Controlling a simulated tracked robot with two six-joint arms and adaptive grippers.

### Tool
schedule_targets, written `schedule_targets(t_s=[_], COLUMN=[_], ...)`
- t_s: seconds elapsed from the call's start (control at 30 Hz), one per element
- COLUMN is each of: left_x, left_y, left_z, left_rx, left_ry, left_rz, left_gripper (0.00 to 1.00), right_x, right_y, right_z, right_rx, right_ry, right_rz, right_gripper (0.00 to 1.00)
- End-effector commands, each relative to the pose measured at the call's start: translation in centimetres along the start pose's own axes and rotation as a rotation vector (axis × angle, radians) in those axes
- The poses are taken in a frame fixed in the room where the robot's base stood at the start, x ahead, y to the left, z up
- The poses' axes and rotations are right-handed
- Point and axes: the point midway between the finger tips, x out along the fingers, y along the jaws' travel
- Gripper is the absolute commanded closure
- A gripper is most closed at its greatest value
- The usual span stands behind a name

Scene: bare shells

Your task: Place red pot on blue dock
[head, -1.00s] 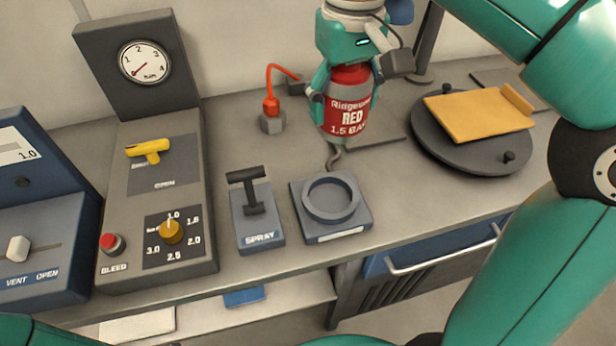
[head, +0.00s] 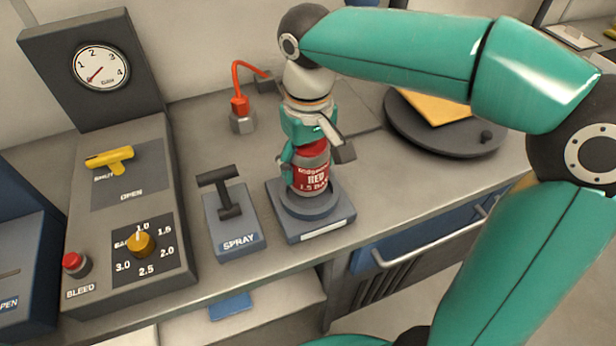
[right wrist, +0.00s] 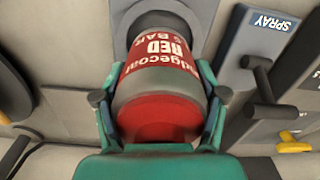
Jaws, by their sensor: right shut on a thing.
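The red pot (head: 311,178), a canister labelled "RED 1.5 BAR", stands upright in the ring of the blue-grey dock (head: 330,222). My right gripper (head: 308,160) is shut on the pot's upper part from above. In the right wrist view the pot (right wrist: 160,85) lies between both fingers, with the dock's dark ring (right wrist: 150,18) around its far end. The pot's lower end is hidden inside the ring, so I cannot tell whether it is fully seated. My left gripper is not in view.
A spray lever unit (head: 235,228) stands close left of the dock. Further left is a panel with a gauge (head: 101,67), yellow handle (head: 110,158) and dial (head: 140,243). A red hose fitting (head: 241,112) is behind. A round turntable (head: 440,135) is at right.

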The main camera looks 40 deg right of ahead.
Motion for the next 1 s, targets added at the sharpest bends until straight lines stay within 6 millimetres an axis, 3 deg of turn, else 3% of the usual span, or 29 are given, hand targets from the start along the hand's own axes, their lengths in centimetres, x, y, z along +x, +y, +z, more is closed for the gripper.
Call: schedule_targets(t_s=[0.3,0.67,0.7,0.83,1.0], left_x=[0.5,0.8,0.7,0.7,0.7], left_y=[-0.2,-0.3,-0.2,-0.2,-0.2], left_z=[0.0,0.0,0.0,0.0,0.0], left_rx=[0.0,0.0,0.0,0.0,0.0], left_ry=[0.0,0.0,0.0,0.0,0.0], left_rz=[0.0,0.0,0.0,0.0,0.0], left_gripper=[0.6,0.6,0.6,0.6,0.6], right_x=[3.8,4.2,4.1,4.1,4.1], right_y=[0.0,0.0,0.0,0.0,0.0], right_z=[0.0,0.0,0.0,0.0,0.0], right_rx=[0.0,-0.001,-0.001,-0.001,-0.001], right_ry=[-0.001,0.0,-0.001,-0.001,-0.001], right_rz=[0.0,0.0,0.0,0.0,0.0], right_gripper=[0.78,0.78,0.24,0.03,0.03])
